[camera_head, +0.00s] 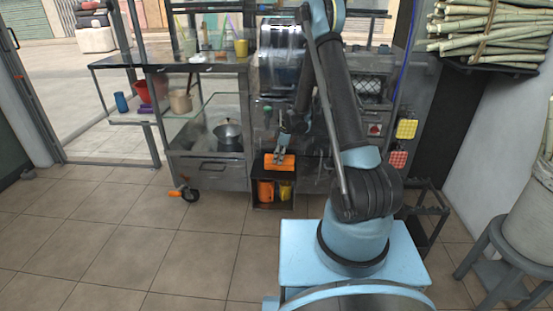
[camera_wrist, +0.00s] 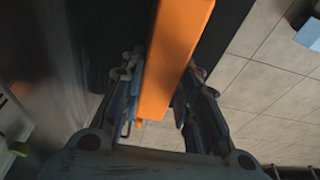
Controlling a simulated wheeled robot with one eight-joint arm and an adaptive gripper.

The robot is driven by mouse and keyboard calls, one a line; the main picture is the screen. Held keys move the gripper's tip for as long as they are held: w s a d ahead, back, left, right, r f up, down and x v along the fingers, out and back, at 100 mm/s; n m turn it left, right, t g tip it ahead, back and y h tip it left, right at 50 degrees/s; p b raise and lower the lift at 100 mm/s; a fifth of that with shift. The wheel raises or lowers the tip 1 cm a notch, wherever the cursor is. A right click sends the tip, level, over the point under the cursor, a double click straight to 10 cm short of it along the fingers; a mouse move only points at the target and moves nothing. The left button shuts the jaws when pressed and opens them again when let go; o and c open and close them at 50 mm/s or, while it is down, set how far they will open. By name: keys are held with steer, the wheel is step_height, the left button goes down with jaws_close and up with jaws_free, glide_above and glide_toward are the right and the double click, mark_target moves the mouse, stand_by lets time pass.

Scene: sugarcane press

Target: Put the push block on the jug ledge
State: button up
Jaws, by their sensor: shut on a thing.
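The push block (camera_head: 271,162), an orange bar, is at the front of the cart, just above a low black jug ledge (camera_head: 259,177). My gripper (camera_head: 282,157) reaches down and is shut on it. In the wrist view the orange block (camera_wrist: 172,60) runs lengthwise between the two fingers of my gripper (camera_wrist: 163,78), with a dark surface behind it. An orange jug (camera_head: 265,191) and a yellow jug (camera_head: 285,191) stand in the black frame below. I cannot tell whether the block touches the ledge.
The metal cart (camera_head: 207,174) stands behind and left, with a pot (camera_head: 228,133) inside its glass case. A yellow pad (camera_head: 406,129) and a red pad (camera_head: 397,159) hang at right. A stool (camera_head: 490,250) stands far right. The tiled floor at front left is clear.

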steer(key=o, duration=1.1)
steer(key=shift+v, duration=3.75)
